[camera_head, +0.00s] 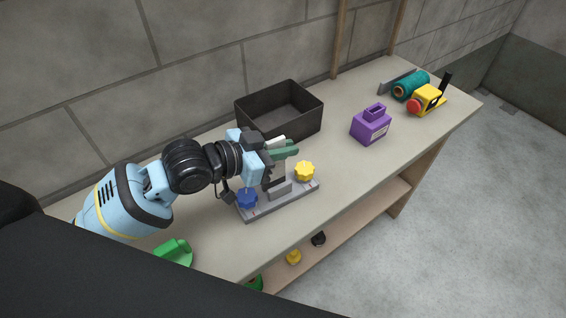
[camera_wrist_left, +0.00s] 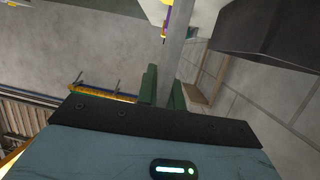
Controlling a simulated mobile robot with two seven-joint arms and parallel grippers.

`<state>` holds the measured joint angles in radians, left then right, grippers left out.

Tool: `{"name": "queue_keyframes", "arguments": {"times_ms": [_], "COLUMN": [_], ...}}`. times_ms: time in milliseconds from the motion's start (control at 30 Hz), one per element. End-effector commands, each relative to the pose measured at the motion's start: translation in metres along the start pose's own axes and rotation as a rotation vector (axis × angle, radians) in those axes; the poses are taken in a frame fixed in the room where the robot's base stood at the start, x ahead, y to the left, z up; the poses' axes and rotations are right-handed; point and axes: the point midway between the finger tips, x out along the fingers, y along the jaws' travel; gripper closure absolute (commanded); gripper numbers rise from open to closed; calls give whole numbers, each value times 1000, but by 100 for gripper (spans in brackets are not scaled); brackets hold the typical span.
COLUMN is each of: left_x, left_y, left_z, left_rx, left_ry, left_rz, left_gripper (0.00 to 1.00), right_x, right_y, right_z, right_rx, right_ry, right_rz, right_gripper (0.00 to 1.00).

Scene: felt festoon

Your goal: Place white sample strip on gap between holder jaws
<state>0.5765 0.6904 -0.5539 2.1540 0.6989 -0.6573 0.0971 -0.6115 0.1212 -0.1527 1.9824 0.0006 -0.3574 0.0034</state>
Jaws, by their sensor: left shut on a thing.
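My left gripper (camera_head: 284,150) is above the sample holder, its green fingers pointing right in the head view. In the left wrist view the green fingers are shut on the sample strip (camera_wrist_left: 175,58), a long pale grey-white bar passing between them. In the head view the strip is mostly hidden by the gripper. The holder has a grey base (camera_head: 262,208), a blue knob (camera_head: 247,199) at its left and a yellow knob (camera_head: 305,171) at its right. A grey jaw (camera_head: 279,188) stands between the knobs; the gap is partly hidden. My right gripper is not in view.
A dark open bin (camera_head: 310,118) stands behind the holder. A purple container (camera_head: 371,124), a teal spool (camera_head: 411,85) and a yellow tool (camera_head: 428,98) are farther right. A green object (camera_head: 174,252) lies near the front left. The bench is clear right of the holder.

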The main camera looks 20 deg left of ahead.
Motion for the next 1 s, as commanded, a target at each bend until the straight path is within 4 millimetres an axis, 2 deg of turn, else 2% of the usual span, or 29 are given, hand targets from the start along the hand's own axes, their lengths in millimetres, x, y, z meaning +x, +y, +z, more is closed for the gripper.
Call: {"name": "queue_keyframes", "arguments": {"times_ms": [100, 300, 767, 800, 900, 967, 1000], "left_x": [6, 13, 15, 15, 14, 14, 14], "left_y": [0, 1, 0, 0, 0, 0, 0], "left_z": [21, 44, 49, 49, 48, 48, 48], "left_rx": [-6, -5, -2, -2, -1, -1, -1], "left_ry": [-7, -4, -3, -2, -2, -2, -2], "left_rz": [1, 1, 1, 0, 0, 0, 0], "left_gripper": [100, 100, 100, 89, 76, 70, 70], "right_x": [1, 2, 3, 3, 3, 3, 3], "right_y": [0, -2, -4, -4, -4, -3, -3], "right_z": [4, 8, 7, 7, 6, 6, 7], "right_rx": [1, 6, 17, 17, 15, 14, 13], "right_ry": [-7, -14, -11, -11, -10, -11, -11], "right_rz": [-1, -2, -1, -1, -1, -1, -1], "right_gripper": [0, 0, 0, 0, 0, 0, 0]}}
